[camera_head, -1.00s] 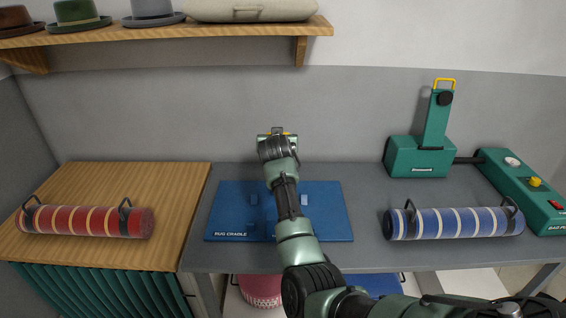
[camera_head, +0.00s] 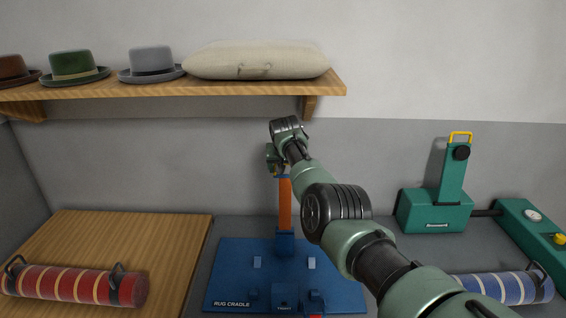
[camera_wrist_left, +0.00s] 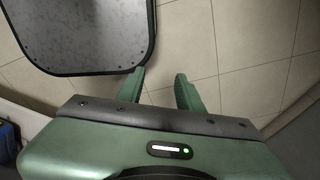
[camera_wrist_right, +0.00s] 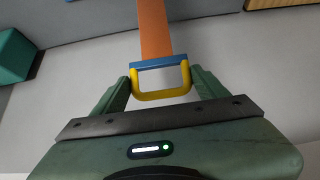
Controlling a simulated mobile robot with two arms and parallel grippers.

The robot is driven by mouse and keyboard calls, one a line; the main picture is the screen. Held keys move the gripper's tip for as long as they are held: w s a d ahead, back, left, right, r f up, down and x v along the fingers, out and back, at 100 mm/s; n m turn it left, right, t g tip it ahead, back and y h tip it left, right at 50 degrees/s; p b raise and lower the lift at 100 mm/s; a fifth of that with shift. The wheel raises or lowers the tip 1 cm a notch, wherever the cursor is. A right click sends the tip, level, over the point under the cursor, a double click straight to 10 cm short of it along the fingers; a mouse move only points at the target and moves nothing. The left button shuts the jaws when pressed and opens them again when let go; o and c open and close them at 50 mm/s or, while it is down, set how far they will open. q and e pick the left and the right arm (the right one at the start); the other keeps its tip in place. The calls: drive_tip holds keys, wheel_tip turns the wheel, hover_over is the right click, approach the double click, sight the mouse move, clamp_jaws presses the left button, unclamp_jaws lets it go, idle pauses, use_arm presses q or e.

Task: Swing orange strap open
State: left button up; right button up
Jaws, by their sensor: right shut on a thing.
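The orange strap (camera_head: 285,205) stands upright from a blue hinge block at the back of the blue rug cradle (camera_head: 232,285). In the right wrist view the strap (camera_wrist_right: 155,30) ends in a blue bar with a yellow loop handle (camera_wrist_right: 162,95). My right gripper (camera_head: 277,160) is at the strap's top end, shut on the yellow handle; its fingers (camera_wrist_right: 158,88) lie on both sides of the loop. My left gripper (camera_wrist_left: 160,92) is open and empty above the tiled floor, outside the head view.
A red striped rug roll (camera_head: 75,285) lies on the wooden top at left. A blue striped roll (camera_head: 510,287) lies at right, partly behind my right arm. A green machine (camera_head: 433,212) stands back right. A shelf (camera_head: 200,92) with hats and a cushion hangs above the cradle.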

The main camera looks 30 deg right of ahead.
drive_tip(key=shift+w+d+r, duration=0.2)
drive_tip(key=shift+d+r, duration=0.2)
drive_tip(key=shift+r, duration=0.3)
use_arm(q)
drive_tip(key=shift+s, duration=0.7)
use_arm(e)
clamp_jaws()
drive_tip(key=o, duration=1.8)
unclamp_jaws()
drive_tip(key=shift+f, duration=0.45)
drive_tip(key=shift+a+r, duration=0.15)
drive_tip(key=shift+r, duration=0.05)
use_arm(q)
drive_tip(key=shift+w+d+f+b, duration=0.1)
drive_tip(key=shift+w+f+b, duration=0.1)
drive_tip(key=shift+f+b, duration=0.35)
drive_tip(key=shift+w+f+b, duration=0.2)
drive_tip(key=shift+f+b, duration=0.3)
drive_tip(key=shift+b, duration=0.05)
use_arm(e)
drive_tip(key=v, duration=0.7)
drive_tip(key=shift+s+r, duration=0.1)
drive_tip(key=shift+r, duration=0.2)
